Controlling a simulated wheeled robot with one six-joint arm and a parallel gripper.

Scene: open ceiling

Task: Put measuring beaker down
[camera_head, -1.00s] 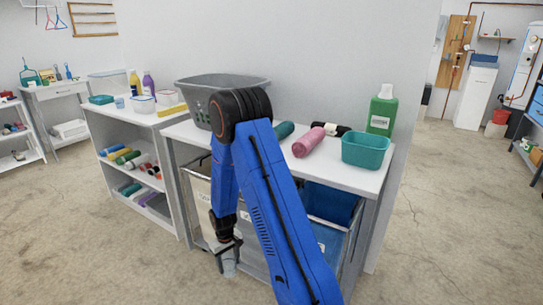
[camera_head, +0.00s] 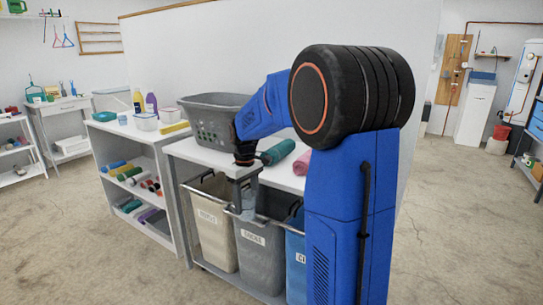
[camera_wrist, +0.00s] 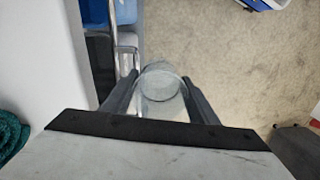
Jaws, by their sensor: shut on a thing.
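My gripper (camera_head: 246,177) is shut on the clear measuring beaker (camera_head: 248,197) at the front edge of the white worktop (camera_head: 205,153). The wrist view shows the beaker (camera_wrist: 160,92) between the two dark fingers, seen from above. In that view the floor shows beyond the beaker, and the worktop edge lies to its left. In the head view the beaker hangs in front of the bins, its lower part hard to make out.
A grey laundry basket (camera_head: 212,118) stands on the worktop. A teal rolled towel (camera_head: 278,151) and a pink roll (camera_head: 301,163) lie to its right. Labelled bins (camera_head: 262,248) sit below. A shelf unit (camera_head: 139,131) stands to the left.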

